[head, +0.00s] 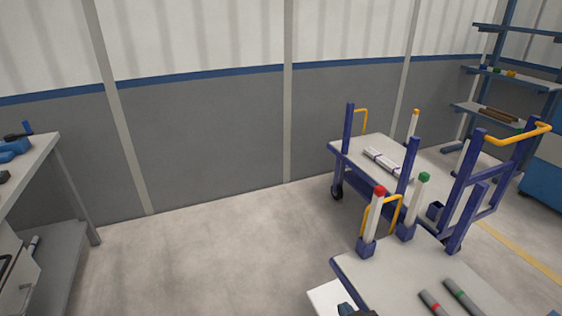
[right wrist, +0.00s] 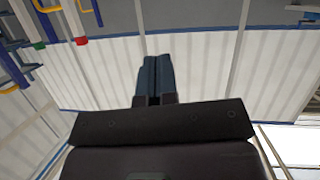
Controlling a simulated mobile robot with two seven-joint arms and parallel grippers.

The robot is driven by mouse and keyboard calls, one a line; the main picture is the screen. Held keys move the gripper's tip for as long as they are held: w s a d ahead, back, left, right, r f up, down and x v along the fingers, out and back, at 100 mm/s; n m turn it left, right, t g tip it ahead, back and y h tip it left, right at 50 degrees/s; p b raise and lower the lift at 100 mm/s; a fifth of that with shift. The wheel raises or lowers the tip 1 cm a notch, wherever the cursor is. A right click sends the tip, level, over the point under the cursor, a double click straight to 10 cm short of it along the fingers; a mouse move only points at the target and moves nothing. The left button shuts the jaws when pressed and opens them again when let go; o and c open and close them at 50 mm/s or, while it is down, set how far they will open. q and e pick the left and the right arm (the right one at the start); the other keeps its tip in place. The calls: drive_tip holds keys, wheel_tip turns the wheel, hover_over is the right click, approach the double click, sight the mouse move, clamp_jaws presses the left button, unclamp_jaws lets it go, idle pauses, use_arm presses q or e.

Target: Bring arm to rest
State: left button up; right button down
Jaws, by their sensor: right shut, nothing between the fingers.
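My right gripper (head: 346,309) shows only as a small dark and blue piece at the bottom edge of the head view, beside the near cart's left corner. In the right wrist view its two blue fingers (right wrist: 154,75) lie together, with nothing between them, against a background of white wall. My left gripper is in neither view. On the near cart (head: 385,278) lie a grey pipe with a red band (head: 433,303) and a grey pipe with a green band (head: 462,296).
The near cart has white posts with a red cap (head: 379,191) and a green cap (head: 424,177). A second cart (head: 345,146) with pale pipes stands behind it. A workbench (head: 45,160) is at left, shelves (head: 490,73) at right. The middle floor is clear.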

drive_tip(key=s+d+f+m+g+h+p, duration=0.1)
drive_tip(key=s+d+f, duration=0.1)
drive_tip(key=s+d, duration=0.4)
drive_tip(key=s+d+f+m+g+h+p, duration=0.1)
drive_tip(key=s+d, duration=0.6)
drive_tip(key=s, duration=0.7)
drive_tip(key=shift+f+m+g+h, duration=0.3)
drive_tip(key=shift+f+h, duration=0.2)
drive_tip(key=shift+h, duration=0.2)
drive_tip(key=shift+s, duration=0.1)
